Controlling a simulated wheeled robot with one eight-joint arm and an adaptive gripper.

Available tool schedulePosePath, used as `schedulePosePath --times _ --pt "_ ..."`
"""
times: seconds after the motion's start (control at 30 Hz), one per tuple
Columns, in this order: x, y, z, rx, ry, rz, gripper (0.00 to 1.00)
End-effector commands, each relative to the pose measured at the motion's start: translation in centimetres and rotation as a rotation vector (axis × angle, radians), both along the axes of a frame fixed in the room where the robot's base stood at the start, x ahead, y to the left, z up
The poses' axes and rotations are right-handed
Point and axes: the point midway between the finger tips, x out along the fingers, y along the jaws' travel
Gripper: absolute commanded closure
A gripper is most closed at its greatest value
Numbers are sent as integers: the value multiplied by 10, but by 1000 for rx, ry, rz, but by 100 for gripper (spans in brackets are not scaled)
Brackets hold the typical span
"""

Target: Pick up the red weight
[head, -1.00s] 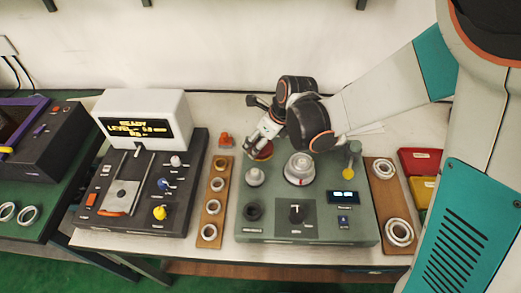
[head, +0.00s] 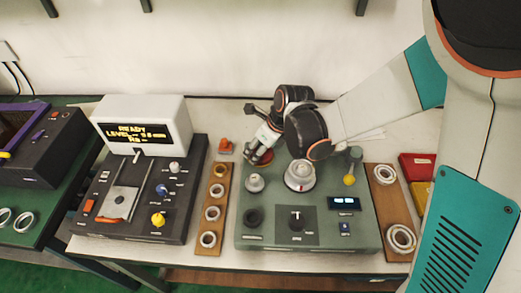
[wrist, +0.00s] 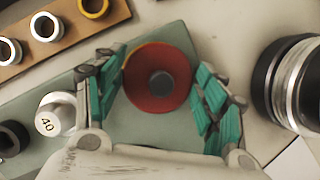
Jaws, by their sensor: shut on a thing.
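The red weight (wrist: 140,97) is a round red disc with a grey centre knob. In the wrist view it sits between the two teal-padded fingers of my gripper (wrist: 162,85), which are shut on it. A yellow edge shows behind its upper left rim. In the head view my gripper (head: 260,152) is at the back of the green-grey console (head: 285,222) and hides most of the weight. I cannot tell whether the weight is clear of the console.
A silver weight (head: 301,177) and a smaller one (head: 255,183) stand on the console close by. A yellow-tipped lever (head: 350,178) is to the right. Wooden boards with rings (head: 208,232) (head: 385,205) flank the console. A small orange-red object (head: 226,146) lies behind.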

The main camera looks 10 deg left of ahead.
Motion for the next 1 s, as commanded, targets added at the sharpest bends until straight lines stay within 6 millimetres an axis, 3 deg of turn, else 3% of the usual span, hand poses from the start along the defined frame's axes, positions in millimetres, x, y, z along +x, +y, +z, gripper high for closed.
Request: schedulePosePath --times 0.37,1.0 --pt "0 0 23 0 0 0 81" --pt "0 0 136 0 0 0 81"
